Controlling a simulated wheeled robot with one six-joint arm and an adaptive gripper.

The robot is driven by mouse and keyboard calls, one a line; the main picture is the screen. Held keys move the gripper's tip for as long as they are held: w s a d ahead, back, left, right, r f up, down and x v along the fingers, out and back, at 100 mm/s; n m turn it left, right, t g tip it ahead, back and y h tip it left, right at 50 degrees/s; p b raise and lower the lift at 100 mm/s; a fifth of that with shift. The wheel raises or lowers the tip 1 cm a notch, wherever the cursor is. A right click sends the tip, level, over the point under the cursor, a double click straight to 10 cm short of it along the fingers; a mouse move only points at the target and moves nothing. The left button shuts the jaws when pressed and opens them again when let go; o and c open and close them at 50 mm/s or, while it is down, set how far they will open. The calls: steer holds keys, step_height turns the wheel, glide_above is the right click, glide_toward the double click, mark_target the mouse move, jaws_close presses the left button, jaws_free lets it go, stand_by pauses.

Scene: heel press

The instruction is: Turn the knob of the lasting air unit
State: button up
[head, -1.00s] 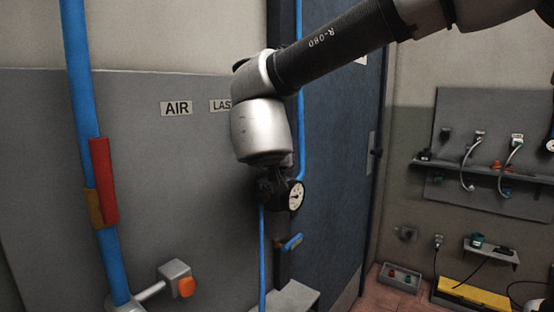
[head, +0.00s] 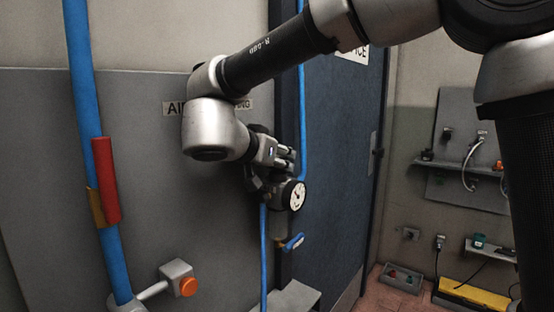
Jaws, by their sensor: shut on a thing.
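The lasting air unit (head: 270,190) is a dark fitting on a narrow column, with a round white-faced gauge (head: 294,195) at its right side. A blue lever valve (head: 292,242) sits below it. My gripper (head: 281,160) is at the top of the unit, just above the gauge, tilted with its wrist to the left. It is shut on the unit's knob, which the fingers and wrist mostly hide. My wrist partly covers the wall labels; the end of one label (head: 243,105) shows the letters "NG".
A thick blue pipe (head: 82,120) with a red lever handle (head: 106,180) runs down the left. An orange button (head: 188,287) on a grey box stands low left. A dark blue door (head: 335,160) is right of the column. A shelf (head: 460,168) with hoses hangs farther right.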

steer(key=o, duration=1)
steer(key=shift+o, duration=0.2)
